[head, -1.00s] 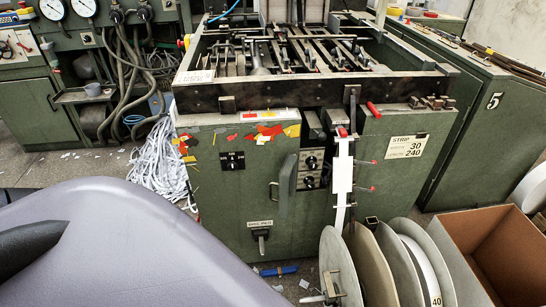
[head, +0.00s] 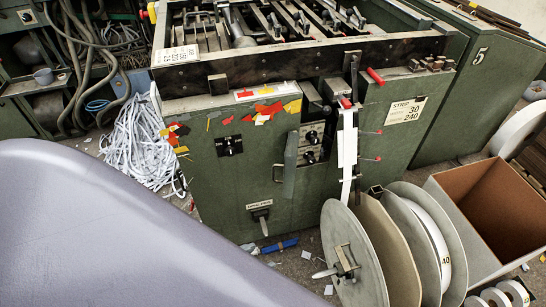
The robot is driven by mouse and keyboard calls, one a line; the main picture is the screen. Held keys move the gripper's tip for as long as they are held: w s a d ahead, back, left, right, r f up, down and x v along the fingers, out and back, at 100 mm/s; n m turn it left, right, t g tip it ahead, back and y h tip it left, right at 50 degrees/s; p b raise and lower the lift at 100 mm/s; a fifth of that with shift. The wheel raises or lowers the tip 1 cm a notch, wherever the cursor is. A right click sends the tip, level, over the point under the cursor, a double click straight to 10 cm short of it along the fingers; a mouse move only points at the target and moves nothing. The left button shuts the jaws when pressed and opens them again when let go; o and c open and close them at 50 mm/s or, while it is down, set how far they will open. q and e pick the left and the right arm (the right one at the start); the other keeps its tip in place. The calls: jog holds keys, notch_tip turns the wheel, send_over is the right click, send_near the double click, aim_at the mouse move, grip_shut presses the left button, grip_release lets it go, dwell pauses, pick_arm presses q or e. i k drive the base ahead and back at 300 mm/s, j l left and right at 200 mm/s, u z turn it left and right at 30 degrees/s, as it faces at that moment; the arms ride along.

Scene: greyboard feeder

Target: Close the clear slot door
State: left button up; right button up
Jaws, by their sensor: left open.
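A narrow grey-green panel (head: 290,165) stands out from the machine front, just left of the dark knob panel (head: 312,143). It may be the clear slot door, seen nearly edge-on, but I cannot be sure. A white strip (head: 348,150) hangs to the right of the knobs, below a red-tipped part (head: 346,103). A large lavender part of mine fills the lower left, well apart from the panel. My left gripper is open, but I cannot make out its fingertips in the head view. Nothing is seen held. My right gripper does not show.
The green machine (head: 225,195) stands in the middle. Reels (head: 350,245) and an open cardboard box (head: 490,210) crowd its right front. Tangled white strip (head: 140,150) lies at its left. A blue object (head: 280,245) and scraps litter the floor in front.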

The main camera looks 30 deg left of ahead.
aim_at(286, 162)
jog(key=j+u, duration=0.1)
jog(key=j, duration=1.3)
jog(key=i, duration=0.05)
